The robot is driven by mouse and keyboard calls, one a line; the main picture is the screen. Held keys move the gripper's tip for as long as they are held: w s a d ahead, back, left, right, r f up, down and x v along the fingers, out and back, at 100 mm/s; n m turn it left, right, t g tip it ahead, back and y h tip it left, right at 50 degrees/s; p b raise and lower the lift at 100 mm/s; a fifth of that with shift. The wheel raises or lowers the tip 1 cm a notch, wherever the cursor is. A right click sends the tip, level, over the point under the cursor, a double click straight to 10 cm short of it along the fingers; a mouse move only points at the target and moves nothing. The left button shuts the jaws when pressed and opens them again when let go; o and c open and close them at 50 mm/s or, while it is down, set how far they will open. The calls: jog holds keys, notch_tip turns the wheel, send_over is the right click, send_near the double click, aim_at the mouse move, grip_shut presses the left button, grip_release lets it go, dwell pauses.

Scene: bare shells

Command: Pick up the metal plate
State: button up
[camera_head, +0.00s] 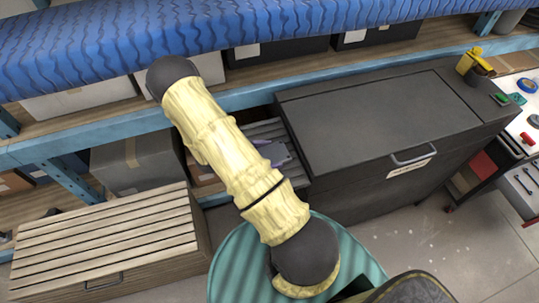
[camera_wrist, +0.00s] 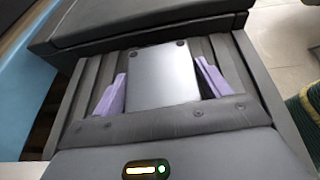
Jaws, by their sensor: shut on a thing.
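The metal plate (camera_wrist: 162,88) is a flat grey rectangle with two dark round marks near its far edge. It lies between the two purple fingers of my gripper (camera_wrist: 161,68) in the wrist view, over a dark slatted surface (camera_wrist: 80,93). My gripper is shut on the plate. I cannot tell whether the plate still touches the slats. In the head view, my arm covers part of this spot, and a small grey-purple patch of gripper and plate (camera_head: 275,153) shows just right of the arm.
A black cabinet (camera_head: 380,115) with a handle stands right beside the slatted surface. A slatted wooden box (camera_head: 105,240) is at the lower left. A shelf with a blue covering (camera_head: 250,25) and boxes runs along the back. Open floor (camera_head: 440,240) lies at the lower right.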

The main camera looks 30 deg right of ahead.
aim_at(268, 155)
jog(key=shift+r, duration=0.1)
jog(key=shift+r+b, duration=0.45)
jog(key=shift+r, duration=0.35)
jog(key=shift+w+a+r+b, duration=0.15)
jog(key=shift+r+b, duration=0.25)
jog(key=shift+r, duration=0.4)
jog(key=w+a+b, duration=0.3)
jog(key=a+b, duration=0.1)
jog(key=a, duration=1.3)
jog(key=shift+w+a+b, duration=0.15)
jog(key=shift+a+b, duration=0.05)
jog(key=shift+b, duration=0.1)
